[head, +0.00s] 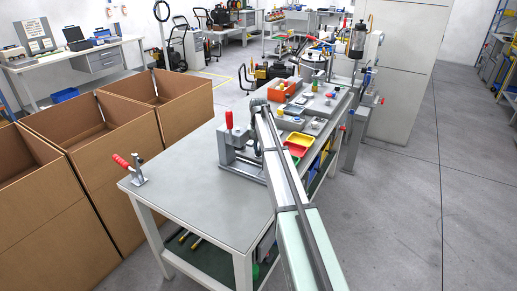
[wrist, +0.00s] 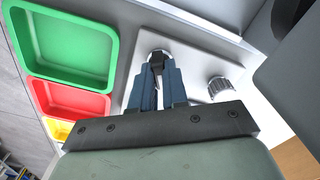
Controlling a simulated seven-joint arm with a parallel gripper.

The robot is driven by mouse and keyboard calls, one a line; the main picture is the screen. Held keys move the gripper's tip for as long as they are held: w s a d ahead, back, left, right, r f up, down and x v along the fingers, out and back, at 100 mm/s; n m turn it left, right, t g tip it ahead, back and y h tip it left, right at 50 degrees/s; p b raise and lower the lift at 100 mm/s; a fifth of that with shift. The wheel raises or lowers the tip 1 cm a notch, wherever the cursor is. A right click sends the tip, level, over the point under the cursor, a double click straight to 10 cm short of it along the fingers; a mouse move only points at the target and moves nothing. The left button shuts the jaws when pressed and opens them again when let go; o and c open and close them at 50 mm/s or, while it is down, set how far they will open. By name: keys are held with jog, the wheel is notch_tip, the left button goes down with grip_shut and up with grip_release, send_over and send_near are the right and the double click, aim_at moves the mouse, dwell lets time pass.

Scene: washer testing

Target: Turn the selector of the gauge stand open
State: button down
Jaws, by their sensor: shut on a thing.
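In the wrist view, my gripper (wrist: 158,78) points at a light grey plate (wrist: 200,52), which appears to be part of the gauge stand. Its two blue fingers are shut on a small dark lever-like part of a round metal knob (wrist: 159,54), which appears to be the selector. The fingers hide much of it, so its exact angle is hard to tell. A second, ribbed grey knob (wrist: 219,87) is on the plate just right of the fingers, apart from them.
Green (wrist: 65,45), red (wrist: 70,99) and yellow (wrist: 60,130) bins lie left of the plate. On the workbench (head: 195,205) are a fixture with a red handle (head: 229,120) and a red-handled clamp (head: 122,161). Cardboard boxes (head: 105,185) stand left. The bench's front is clear.

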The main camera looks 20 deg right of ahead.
dwell(0.4)
jog(key=n, duration=1.1)
jog(key=shift+n, duration=0.4)
dwell(0.4)
jog(key=c, duration=1.1)
grip_release()
jog(key=shift+c, duration=0.2)
notch_tip(320, 180, up, 14)
